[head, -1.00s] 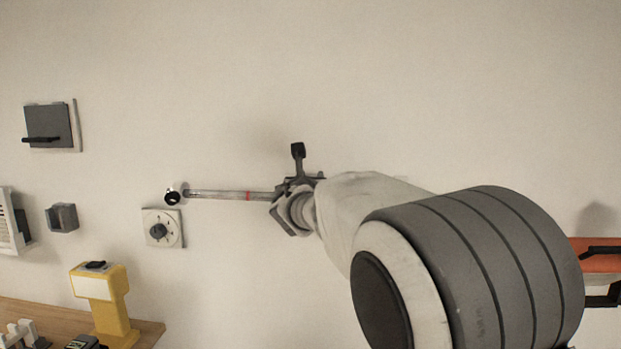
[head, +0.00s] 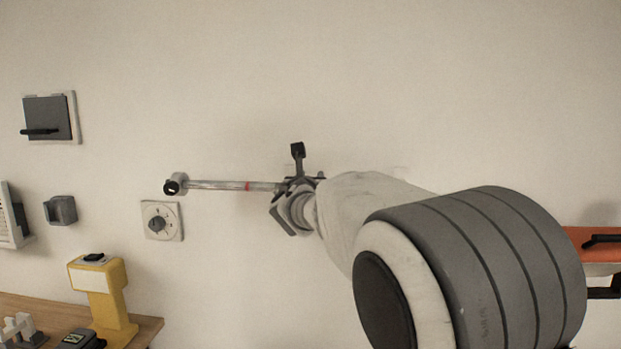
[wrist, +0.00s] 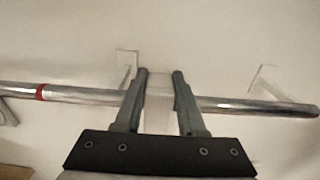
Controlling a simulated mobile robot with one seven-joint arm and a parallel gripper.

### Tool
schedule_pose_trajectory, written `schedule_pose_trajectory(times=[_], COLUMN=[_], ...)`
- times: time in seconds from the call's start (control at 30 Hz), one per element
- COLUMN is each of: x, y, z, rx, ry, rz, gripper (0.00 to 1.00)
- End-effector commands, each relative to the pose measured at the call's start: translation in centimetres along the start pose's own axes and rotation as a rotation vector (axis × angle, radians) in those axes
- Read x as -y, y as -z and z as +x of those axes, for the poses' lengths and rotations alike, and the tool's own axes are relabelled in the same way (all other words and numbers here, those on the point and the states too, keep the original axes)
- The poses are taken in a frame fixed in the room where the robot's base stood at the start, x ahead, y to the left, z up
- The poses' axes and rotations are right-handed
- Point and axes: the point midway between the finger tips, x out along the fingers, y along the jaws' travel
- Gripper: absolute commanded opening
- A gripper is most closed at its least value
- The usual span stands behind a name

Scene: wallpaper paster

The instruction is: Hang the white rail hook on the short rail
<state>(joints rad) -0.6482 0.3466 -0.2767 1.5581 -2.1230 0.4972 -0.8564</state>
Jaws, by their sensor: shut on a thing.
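A silver rail (head: 215,185) with a red band runs along the wall in the head view. It is the only rail I see, and it crosses the wrist view too (wrist: 75,95). The white rail hook (wrist: 158,103) is a pale piece between my fingers in the wrist view, covering part of the rail behind it. My gripper (wrist: 159,73) is shut on it, with its fingers across the rail's line. I cannot tell whether the hook touches the rail. In the head view my gripper (head: 300,182) is at the rail's right part, and my arm hides what lies behind.
Two pale wall brackets (wrist: 127,65) (wrist: 264,78) show beside the fingers. A yellow stand (head: 105,295) is on a wooden shelf (head: 148,330) at lower left.

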Motion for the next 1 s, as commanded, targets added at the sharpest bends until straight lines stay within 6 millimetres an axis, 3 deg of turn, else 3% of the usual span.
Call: schedule_pose_trajectory(times=[0.23,0.27,0.4,0.47,0.8,1.0], x=[0.0,0.0,0.0,0.0,0.0,-0.1], y=[0.7,0.6,0.6,0.6,0.6,0.6], z=[0.0,0.0,0.0,0.0,-0.2,-2.5], rx=[0.001,0.001,0.000,0.000,0.000,0.000], ry=[0.000,0.000,0.000,0.000,0.000,-0.003], rz=[0.000,0.001,0.000,0.000,0.001,0.003], gripper=[0.00,0.41,0.66,0.74,0.74,0.74])
